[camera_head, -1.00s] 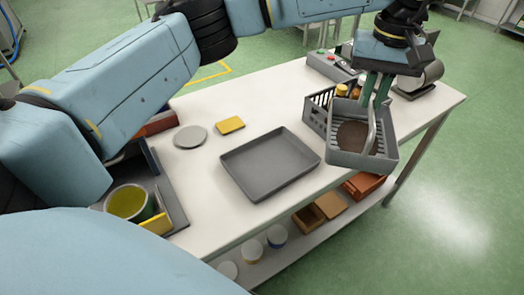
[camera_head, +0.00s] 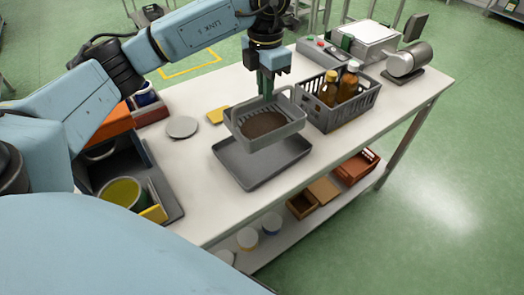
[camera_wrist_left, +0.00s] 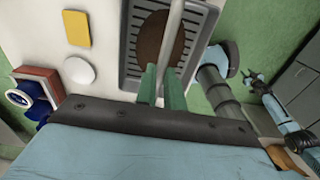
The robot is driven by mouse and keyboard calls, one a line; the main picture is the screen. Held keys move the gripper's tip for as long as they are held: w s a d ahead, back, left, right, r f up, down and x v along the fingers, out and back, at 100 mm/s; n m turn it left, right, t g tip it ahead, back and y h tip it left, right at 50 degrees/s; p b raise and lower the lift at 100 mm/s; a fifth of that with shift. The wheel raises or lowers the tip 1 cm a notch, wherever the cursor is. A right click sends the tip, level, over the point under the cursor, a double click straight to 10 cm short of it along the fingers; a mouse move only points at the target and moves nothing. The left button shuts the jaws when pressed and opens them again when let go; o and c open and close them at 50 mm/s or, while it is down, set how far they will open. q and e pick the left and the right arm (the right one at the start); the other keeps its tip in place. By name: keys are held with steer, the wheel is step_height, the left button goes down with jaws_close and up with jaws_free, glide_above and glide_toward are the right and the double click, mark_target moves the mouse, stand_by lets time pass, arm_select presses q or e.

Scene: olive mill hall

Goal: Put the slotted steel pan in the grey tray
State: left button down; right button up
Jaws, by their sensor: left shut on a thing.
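The slotted steel pan (camera_head: 287,131) is grey, with slotted sides, a handle and a brown round mass (camera_head: 263,124) inside. My left gripper (camera_head: 265,92) is shut on its handle and holds it up, nearly level. The pan hangs above the grey tray (camera_head: 252,178), a shallow rectangular tray lying on the table, and covers the tray's far part. In the left wrist view the pan (camera_wrist_left: 205,20) shows at the top, beyond my left fingers (camera_wrist_left: 161,82). What looks like my right gripper (camera_wrist_left: 252,82) is small at the right there; its jaws are unclear.
A grey slotted basket (camera_head: 345,115) with bottles stands right of the pan. A yellow block (camera_head: 217,115) and a pale disc (camera_head: 182,127) lie to the left. A bin holding a yellow-green pot (camera_head: 123,194) is at the near left. The table (camera_head: 200,180) is bare left of the tray.

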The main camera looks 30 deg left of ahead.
mark_target(262, 124)
arm_select(q)
steer(key=shift+s+a+f+n, duration=0.1)
steer(key=shift+a+f+n, duration=0.15)
steer(key=shift+n, duration=0.15)
step_height(262, 124, down, 10)
steer(key=shift+r, duration=0.2)
steer(key=shift+f, duration=0.15)
steer(key=c, duration=1.5)
jaws_free()
